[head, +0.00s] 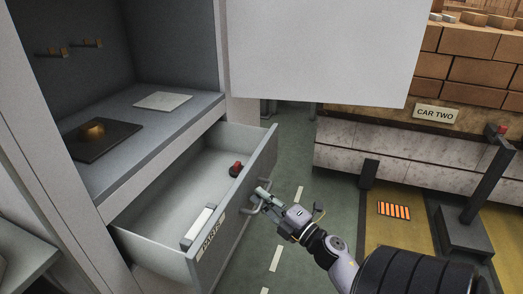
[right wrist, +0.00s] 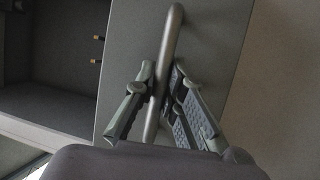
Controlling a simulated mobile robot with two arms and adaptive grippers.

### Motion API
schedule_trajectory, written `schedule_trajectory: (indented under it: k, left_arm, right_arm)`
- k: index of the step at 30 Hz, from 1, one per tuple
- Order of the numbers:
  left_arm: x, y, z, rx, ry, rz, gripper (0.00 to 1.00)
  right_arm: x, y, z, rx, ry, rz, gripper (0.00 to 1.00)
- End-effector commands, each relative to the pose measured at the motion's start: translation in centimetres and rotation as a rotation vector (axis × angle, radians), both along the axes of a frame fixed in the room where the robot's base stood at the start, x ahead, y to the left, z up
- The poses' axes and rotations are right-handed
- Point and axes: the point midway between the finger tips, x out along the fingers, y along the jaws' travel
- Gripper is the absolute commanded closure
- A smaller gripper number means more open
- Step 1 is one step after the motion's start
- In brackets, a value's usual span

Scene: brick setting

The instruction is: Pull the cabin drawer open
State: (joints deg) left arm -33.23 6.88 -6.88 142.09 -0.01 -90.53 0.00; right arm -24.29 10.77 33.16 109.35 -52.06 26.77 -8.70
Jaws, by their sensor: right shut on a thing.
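The grey cabin drawer (head: 262,165) stands pulled out of the cabinet in the head view, with a label on its front. Inside it lie a small red and black object (head: 236,170) and a white block (head: 198,226). My right gripper (head: 262,196) is at the drawer front, shut on the bar handle (head: 248,212). In the right wrist view the handle (right wrist: 172,50) runs between the two fingers (right wrist: 158,88), against the drawer front (right wrist: 128,55). My left gripper is not in view.
Above the drawer, a cabinet shelf (head: 205,101) holds a dark plate (head: 103,142) with a brass piece and a pale plate (head: 163,101). An open white door panel (head: 325,50) hangs above. A brick-loaded car (head: 400,165) and a dark post (head: 487,185) stand right. Green floor lies between.

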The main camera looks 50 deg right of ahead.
Motion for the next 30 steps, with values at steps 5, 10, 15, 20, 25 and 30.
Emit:
schedule_trajectory:
  k: [5,10,15,20,25,30]
  left_arm:
    - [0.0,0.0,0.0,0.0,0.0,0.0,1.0]
    - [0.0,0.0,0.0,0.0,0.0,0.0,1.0]
    - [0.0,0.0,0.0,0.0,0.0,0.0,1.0]
    - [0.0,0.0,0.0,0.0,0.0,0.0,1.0]
    - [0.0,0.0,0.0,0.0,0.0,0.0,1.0]
    - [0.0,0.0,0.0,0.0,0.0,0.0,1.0]
  right_arm:
    - [0.0,0.1,-0.1,-0.001,0.002,0.001,0.81]
    - [0.0,0.0,-0.1,0.0,0.001,0.0,0.8]
    - [-0.2,0.0,-0.1,0.0,0.001,0.0,0.8]
    - [-1.9,0.0,-0.5,0.002,0.004,-0.002,0.8]
    - [-5.5,0.0,-1.2,0.004,0.004,-0.003,0.8]
    - [-8.9,0.1,-1.8,0.001,0.005,-0.002,0.8]
